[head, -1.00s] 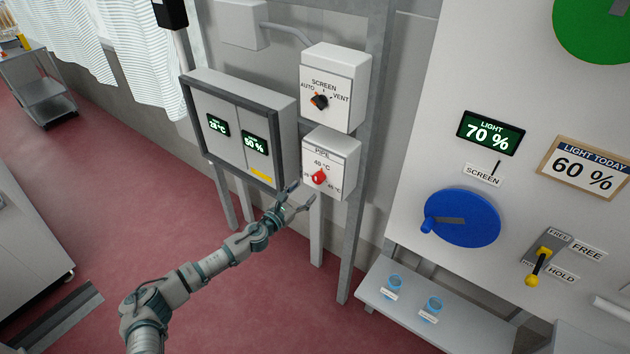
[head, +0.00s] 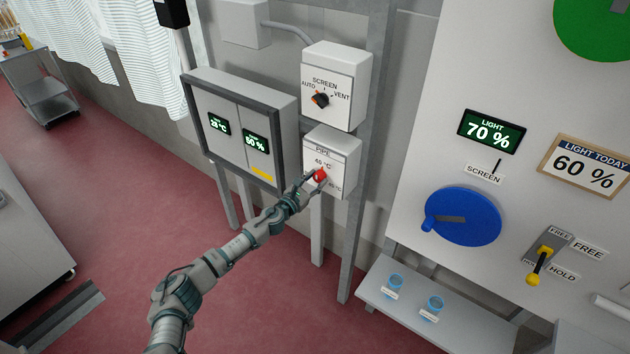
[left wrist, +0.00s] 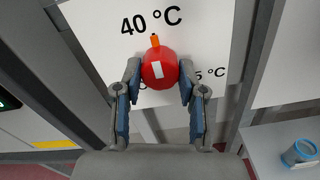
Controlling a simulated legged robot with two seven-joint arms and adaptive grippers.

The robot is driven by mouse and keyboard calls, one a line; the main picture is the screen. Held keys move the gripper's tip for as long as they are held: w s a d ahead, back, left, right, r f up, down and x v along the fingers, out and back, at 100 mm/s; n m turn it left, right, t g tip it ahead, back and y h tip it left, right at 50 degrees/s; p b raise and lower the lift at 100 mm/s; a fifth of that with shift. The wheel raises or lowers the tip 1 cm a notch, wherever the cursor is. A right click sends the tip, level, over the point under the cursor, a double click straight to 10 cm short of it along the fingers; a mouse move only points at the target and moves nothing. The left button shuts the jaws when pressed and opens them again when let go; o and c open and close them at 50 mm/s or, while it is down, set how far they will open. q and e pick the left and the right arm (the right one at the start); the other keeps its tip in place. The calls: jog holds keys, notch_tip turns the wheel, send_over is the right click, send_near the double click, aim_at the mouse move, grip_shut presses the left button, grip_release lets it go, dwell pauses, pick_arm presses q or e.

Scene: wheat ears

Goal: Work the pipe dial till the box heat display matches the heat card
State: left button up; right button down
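The pipe dial (head: 320,175) is a red knob on the white PIPE box. In the left wrist view the red dial (left wrist: 160,70) has an orange pointer aimed up near the "40 °C" mark, and a white stripe. My left gripper (head: 312,182) is at the dial; in the left wrist view its fingertips (left wrist: 160,78) lie against both sides of the knob. The box heat display (head: 218,124) is a small dark screen on the grey cabinet, reading about 28 °C, digits hard to read. I see no heat card. My right gripper is not in view.
The SCREEN selector (head: 320,99) sits just above the PIPE box. A second display (head: 256,145) reads about 50 %. At the right are a blue wheel (head: 462,217), a yellow-handled lever (head: 540,265) and a LIGHT TODAY card (head: 585,167). Two blue cups stand on a low shelf (head: 412,312).

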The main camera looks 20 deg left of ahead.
pick_arm(q)
jog(key=shift+r+n, duration=0.1)
jog(key=shift+n, duration=0.3)
jog(key=n+p, duration=0.1)
jog(key=n, duration=0.2)
jog(key=shift+r, duration=0.1)
jog(key=n+p, duration=0.1)
jog(key=n, duration=0.3)
jog(key=shift+w+a+n+p, duration=0.1)
jog(key=shift+a+n+p, duration=0.05)
jog(key=shift+n+p, duration=0.2)
jog(key=n+p, duration=0.1)
jog(key=n, duration=0.2)
jog(key=shift+r+n, duration=0.1)
jog(key=shift+n, duration=0.25)
jog(key=n+p, duration=0.1)
jog(key=n, duration=0.3)
jog(key=shift+p, duration=0.3)
jog(key=n+p, duration=0.2)
jog(key=n, duration=0.4)
jog(key=shift+n, duration=0.4)
jog(key=shift+f+n+p, duration=0.15)
jog(key=shift+n+p, duration=0.15)
jog(key=shift+n, duration=0.7)
jog(key=shift+f+n+p, duration=0.15)
jog(key=shift+n+p, duration=0.1)
jog(key=shift+n, duration=0.75)
jog(key=shift+f, duration=0.1)
